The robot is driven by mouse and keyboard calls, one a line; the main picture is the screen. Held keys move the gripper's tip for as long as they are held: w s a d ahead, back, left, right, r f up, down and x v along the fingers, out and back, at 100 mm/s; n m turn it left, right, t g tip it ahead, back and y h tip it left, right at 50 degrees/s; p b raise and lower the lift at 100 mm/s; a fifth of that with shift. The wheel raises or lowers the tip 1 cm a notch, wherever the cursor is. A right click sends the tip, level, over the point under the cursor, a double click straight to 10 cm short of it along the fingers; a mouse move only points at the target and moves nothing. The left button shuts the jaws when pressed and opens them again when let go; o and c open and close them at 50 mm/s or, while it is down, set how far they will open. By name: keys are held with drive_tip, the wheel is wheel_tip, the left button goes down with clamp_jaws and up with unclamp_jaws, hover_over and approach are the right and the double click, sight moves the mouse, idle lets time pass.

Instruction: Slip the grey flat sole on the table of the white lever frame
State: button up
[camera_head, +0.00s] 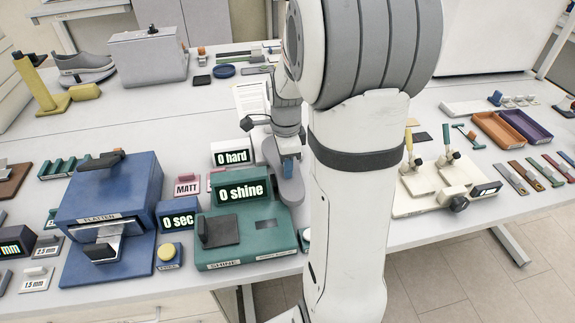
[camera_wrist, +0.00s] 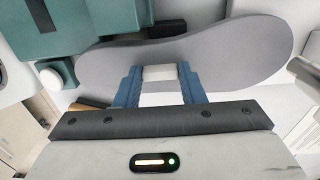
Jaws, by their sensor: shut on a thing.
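The grey flat sole (camera_wrist: 235,48) lies across the wrist view, with my gripper (camera_wrist: 157,88) shut on its near edge. In the head view the sole (camera_head: 291,188) hangs from my gripper (camera_head: 288,148), just right of the green shine instrument, partly hidden by my arm. The wrist view shows the sole very near the green instrument body; I cannot tell whether they touch. A white lever frame (camera_head: 432,201) with green and yellow handles stands to the right, beyond my arm. Its left part is close to my arm's outline.
The green shine instrument (camera_head: 265,245) and the blue platten press (camera_head: 105,205) stand on the left. Orange (camera_head: 497,132) and purple (camera_head: 525,125) trays and several coloured strips lie right of the lever frame. My arm hides the table's middle.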

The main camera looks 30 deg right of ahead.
drive_tip(key=shift+w+d+p, duration=0.15)
drive_tip(key=shift+w+d, duration=0.1)
drive_tip(key=shift+w, duration=0.6)
drive_tip(key=shift+w+d+p, duration=0.15)
drive_tip(key=shift+w+d, duration=0.05)
drive_tip(key=shift+w, duration=0.6)
drive_tip(key=shift+w+d+p, duration=0.15)
drive_tip(key=shift+w+d, duration=0.1)
drive_tip(key=shift+w, duration=0.6)
drive_tip(key=shift+s+f+b, duration=0.1)
drive_tip(key=shift+f+b, duration=0.55)
drive_tip(key=shift+f, duration=0.1)
drive_tip(key=o, duration=1.1)
drive_tip(key=shift+o, duration=0.2)
